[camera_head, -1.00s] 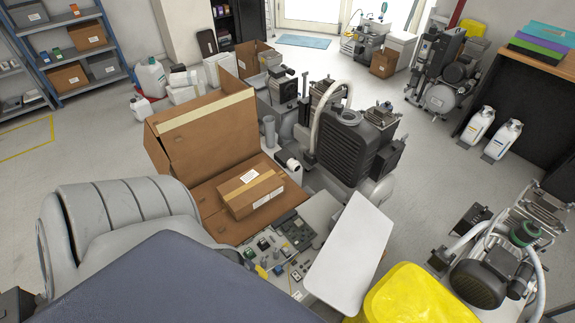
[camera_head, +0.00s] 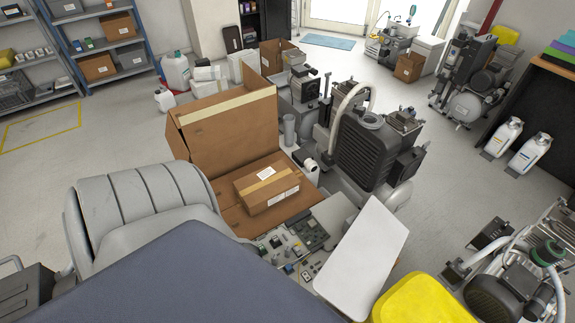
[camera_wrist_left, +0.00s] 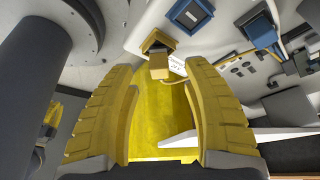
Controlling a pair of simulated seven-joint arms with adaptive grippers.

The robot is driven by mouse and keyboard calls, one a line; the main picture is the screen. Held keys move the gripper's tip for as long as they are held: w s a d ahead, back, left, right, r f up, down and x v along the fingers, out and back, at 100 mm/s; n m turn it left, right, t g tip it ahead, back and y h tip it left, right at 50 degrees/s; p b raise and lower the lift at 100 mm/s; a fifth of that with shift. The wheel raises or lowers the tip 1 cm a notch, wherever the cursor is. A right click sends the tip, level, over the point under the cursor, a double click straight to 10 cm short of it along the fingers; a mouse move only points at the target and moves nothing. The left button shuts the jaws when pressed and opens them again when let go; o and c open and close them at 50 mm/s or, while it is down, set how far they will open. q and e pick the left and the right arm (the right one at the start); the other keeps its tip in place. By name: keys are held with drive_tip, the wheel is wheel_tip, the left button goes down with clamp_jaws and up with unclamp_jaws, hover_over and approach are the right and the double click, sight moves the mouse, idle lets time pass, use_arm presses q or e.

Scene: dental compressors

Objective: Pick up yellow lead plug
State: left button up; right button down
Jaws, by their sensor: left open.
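In the left wrist view, a small yellow plug (camera_wrist_left: 158,42) sits just beyond and between the fingertips of my left gripper (camera_wrist_left: 160,67). A thin yellow lead curves to the right beside it. The two thick yellow fingers are open, one on each side, and I see nothing held between them. I cannot tell whether they touch the plug. In the head view, the board with small electrical parts (camera_head: 300,238) lies in front of the cardboard box, partly hidden by a blue-grey surface in the foreground. My grippers do not show there.
In the head view, a white panel (camera_head: 362,258), a yellow bin (camera_head: 420,300), a closed carton (camera_head: 267,188) and a dark compressor (camera_head: 365,150) crowd around the board.

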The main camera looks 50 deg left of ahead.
use_arm(q)
drive_tip(key=shift+d+x, duration=0.2)
drive_tip(key=shift+x, duration=2.35)
drive_tip(key=shift+o, duration=0.2)
drive_tip(key=c, duration=1.1)
